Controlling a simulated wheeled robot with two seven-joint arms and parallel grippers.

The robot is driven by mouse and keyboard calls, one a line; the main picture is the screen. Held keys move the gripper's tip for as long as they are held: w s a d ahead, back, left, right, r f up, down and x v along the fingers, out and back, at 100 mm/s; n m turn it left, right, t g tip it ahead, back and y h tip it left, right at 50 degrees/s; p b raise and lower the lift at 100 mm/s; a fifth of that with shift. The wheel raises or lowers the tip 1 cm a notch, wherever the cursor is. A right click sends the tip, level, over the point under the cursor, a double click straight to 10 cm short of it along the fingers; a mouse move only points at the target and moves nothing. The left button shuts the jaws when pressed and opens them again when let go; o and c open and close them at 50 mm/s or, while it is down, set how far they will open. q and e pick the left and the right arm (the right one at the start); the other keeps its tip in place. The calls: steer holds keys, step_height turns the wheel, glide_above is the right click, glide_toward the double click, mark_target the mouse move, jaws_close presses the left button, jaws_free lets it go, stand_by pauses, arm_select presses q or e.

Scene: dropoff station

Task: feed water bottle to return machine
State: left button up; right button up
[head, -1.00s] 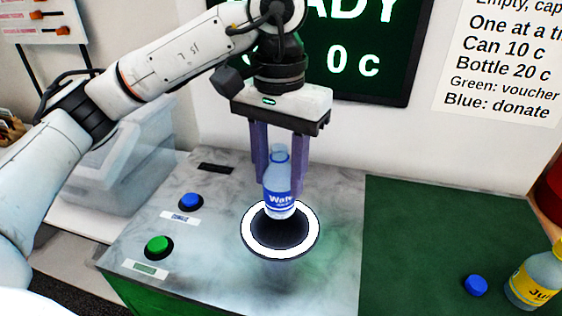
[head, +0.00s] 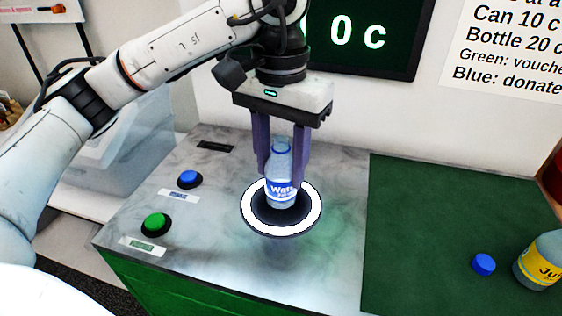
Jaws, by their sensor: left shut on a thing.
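My left gripper (head: 281,170) points straight down over the return machine (head: 205,238) and is shut on the water bottle (head: 281,192). The bottle is clear and upright, with a blue "Water" label and no cap on its neck. Its base is at the dark round opening, inside the white ring (head: 252,222); I cannot tell how far it is in. The screen (head: 385,45) behind reads "0 c", its upper part cut off. My right gripper is not in view.
A blue button (head: 190,179) and a green button (head: 156,224) sit on the machine's left part, with a dark slot (head: 216,147) behind. On the green surface (head: 415,215) at right are a blue cap (head: 484,264) and a juice bottle (head: 545,262).

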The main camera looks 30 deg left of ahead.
mark_target(281, 191)
arm_select(q)
steer(key=shift+f+b, duration=0.45)
steer(key=shift+b, duration=0.3)
stand_by(1.3)
steer(key=shift+f+b, duration=2.4)
steer(key=shift+f, duration=0.2)
stand_by(1.5)
steer(key=o, duration=1.2)
